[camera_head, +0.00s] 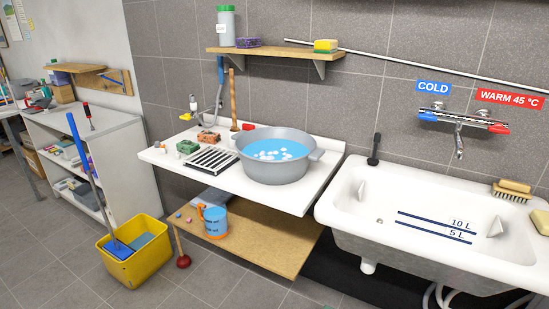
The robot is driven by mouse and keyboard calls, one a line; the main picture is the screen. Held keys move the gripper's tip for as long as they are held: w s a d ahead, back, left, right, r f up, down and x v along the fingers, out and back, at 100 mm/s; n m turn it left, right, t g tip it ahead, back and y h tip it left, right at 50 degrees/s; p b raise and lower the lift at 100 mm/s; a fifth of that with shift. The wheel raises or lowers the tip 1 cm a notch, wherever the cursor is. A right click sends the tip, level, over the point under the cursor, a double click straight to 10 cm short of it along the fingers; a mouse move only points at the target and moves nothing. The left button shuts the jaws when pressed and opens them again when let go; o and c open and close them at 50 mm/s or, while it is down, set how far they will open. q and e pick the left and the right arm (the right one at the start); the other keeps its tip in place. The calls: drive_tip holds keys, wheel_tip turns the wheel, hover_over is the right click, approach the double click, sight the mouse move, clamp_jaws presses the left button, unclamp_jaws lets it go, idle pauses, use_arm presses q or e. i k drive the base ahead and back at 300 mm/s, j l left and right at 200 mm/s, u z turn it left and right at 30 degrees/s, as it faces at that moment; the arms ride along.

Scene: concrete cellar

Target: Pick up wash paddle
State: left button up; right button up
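A brown wooden shaft (233,98) stands upright against the tiled wall at the back of the white counter, left of the grey basin. It looks like the wash paddle, but its lower end is partly hidden by things on the counter, so I cannot tell its full shape. The grey basin (268,172) holds blue water with white foam patches. Neither of my grippers shows in this view.
The white counter (318,196) also bears a drying rack (210,159), a green sponge and brushes. A white sink (350,215) stands right. A yellow bucket (151,262) with a blue mop and a red plunger (183,261) stand on the floor. A shelf (275,51) hangs above.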

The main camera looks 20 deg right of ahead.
sight(234, 128)
drive_tip(key=i+j+u, duration=0.1)
drive_tip(key=i+j, duration=0.8)
